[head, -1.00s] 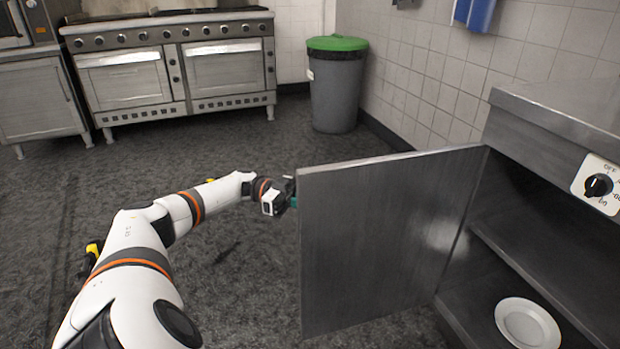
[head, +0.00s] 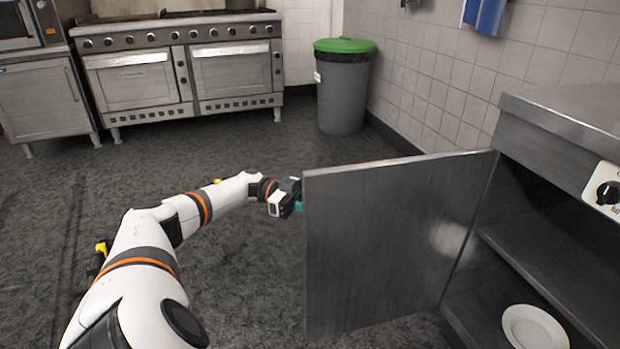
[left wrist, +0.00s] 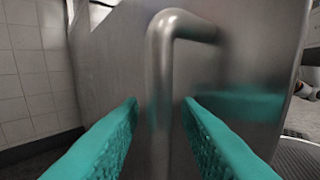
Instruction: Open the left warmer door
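The left warmer door (head: 385,240), a grey metal panel, stands swung wide out from the warmer (head: 560,115) in the head view. Its handle is hidden there behind the panel. In the left wrist view the bent metal bar handle (left wrist: 160,90) runs down between the two teal fingers of my left gripper (left wrist: 160,108). The fingers are spread, with a gap on each side of the bar. In the head view my left gripper (head: 298,205) is at the door's outer edge, partly hidden behind it. My right gripper is not in view.
Inside the open warmer is a shelf with a white plate (head: 535,327) below it. A control knob (head: 607,192) is on the warmer front. A grey bin with a green lid (head: 343,90) and an oven range (head: 180,70) stand behind. The floor between is clear.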

